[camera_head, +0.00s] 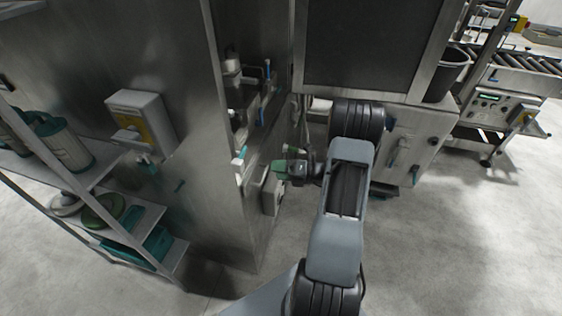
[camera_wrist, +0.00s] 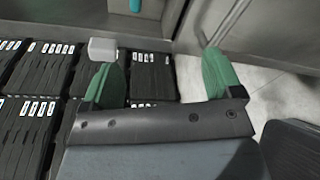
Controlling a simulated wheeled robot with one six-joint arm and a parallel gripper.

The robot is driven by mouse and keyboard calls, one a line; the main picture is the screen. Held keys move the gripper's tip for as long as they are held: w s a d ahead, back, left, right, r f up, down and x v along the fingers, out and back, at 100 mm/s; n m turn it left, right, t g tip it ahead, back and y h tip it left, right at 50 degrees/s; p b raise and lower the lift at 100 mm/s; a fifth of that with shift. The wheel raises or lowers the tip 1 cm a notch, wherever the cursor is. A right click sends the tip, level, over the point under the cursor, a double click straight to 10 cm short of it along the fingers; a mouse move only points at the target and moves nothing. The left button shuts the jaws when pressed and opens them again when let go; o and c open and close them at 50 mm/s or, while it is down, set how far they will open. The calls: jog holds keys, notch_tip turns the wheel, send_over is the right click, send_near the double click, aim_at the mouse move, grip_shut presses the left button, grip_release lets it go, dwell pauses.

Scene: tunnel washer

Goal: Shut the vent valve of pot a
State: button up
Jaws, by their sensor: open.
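My gripper (camera_head: 282,168) is in front of the opening in the tall steel cabinet, near its lower right part. In the wrist view its two green fingers (camera_wrist: 160,68) stand wide apart with nothing held between them. Small fittings with blue handles (camera_head: 262,112) sit inside the cabinet opening, to the left of and above my gripper in the head view. I cannot tell which of them, if any, is the vent valve of pot a. No valve can be made out between the fingers.
In the wrist view, black ribbed blocks with white labels (camera_wrist: 37,108) and a small white block (camera_wrist: 102,48) lie beyond the left finger. A shelf rack (camera_head: 135,240) stands at left, a black bin (camera_head: 447,76) at right. The floor (camera_head: 450,240) at right is clear.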

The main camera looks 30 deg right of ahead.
aim_at(244, 155)
jog(key=shift+w+a+r+m+t+b, duration=0.3)
jog(key=shift+w+a+m, duration=0.5)
jog(key=shift+w+a, duration=0.6)
jog(key=shift+w+a+r+m+t+b, duration=0.25)
jog(key=shift+w+a+r+m, duration=0.45)
jog(key=shift+w, duration=1.2)
jog(key=shift+w+a+r+m+t+b, duration=0.1)
jog(key=shift+w+a+r+m+t, duration=0.2)
jog(key=shift+w+a+m, duration=0.9)
jog(key=shift+w+a+n, duration=0.1)
jog(key=shift+w+n, duration=0.2)
jog(key=shift+w, duration=0.15)
jog(key=shift+c, duration=0.3)
grip_shut()
